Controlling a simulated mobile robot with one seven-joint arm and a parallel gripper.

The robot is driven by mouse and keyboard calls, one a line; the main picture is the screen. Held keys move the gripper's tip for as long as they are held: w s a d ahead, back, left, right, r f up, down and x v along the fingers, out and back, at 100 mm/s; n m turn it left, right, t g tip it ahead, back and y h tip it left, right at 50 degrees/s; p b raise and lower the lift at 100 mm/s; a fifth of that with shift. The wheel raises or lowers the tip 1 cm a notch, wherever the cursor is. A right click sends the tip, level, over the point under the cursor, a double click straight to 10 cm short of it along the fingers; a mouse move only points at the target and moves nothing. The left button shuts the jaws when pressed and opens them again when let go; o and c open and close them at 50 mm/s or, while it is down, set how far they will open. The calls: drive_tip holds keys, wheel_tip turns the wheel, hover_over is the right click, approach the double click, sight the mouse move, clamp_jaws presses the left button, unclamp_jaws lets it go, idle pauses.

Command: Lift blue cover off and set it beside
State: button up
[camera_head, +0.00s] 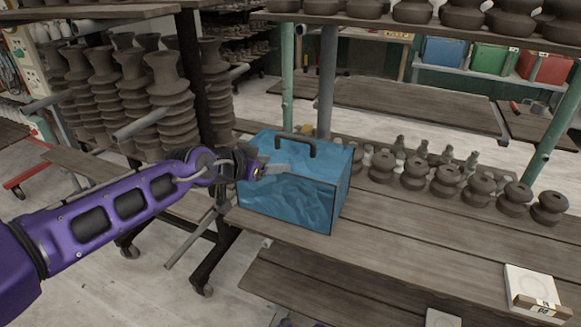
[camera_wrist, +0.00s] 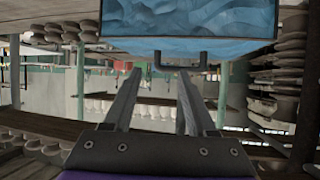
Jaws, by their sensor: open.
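The blue cover (camera_head: 288,203) is box-shaped with dark edges and a dark handle (camera_head: 296,143) on top. It stands upright on the wooden shelf, and whatever is under it is hidden. My gripper (camera_head: 284,168) is at the cover's upper left, with its fingers pointing right, close to the top and handle. In the wrist view the cover (camera_wrist: 190,17) appears upside down along the upper edge. The handle (camera_wrist: 181,67) hangs near the tips of my gripper (camera_wrist: 160,74). The fingers are apart with nothing held between them; I cannot tell whether they touch the cover.
Brown clay pots (camera_head: 446,180) line the shelf's back, right of the cover. The shelf boards (camera_head: 410,243) in front of them are bare. A white box (camera_head: 533,288) sits at the right front. A green post (camera_head: 287,75) and stacked vases (camera_head: 170,90) stand behind and left.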

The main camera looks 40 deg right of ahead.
drive_tip(key=r+h, duration=0.1)
approach(311, 151)
drive_tip(key=shift+n, duration=0.4)
drive_tip(key=x, duration=0.4)
drive_tip(key=shift+d+b, duration=0.3)
drive_tip(key=shift+b, duration=0.05)
drive_tip(key=shift+b+x, duration=0.35)
drive_tip(key=shift+x, duration=2.2)
drive_tip(key=shift+a+f, duration=0.15)
drive_tip(key=shift+c, duration=0.4)
clamp_jaws()
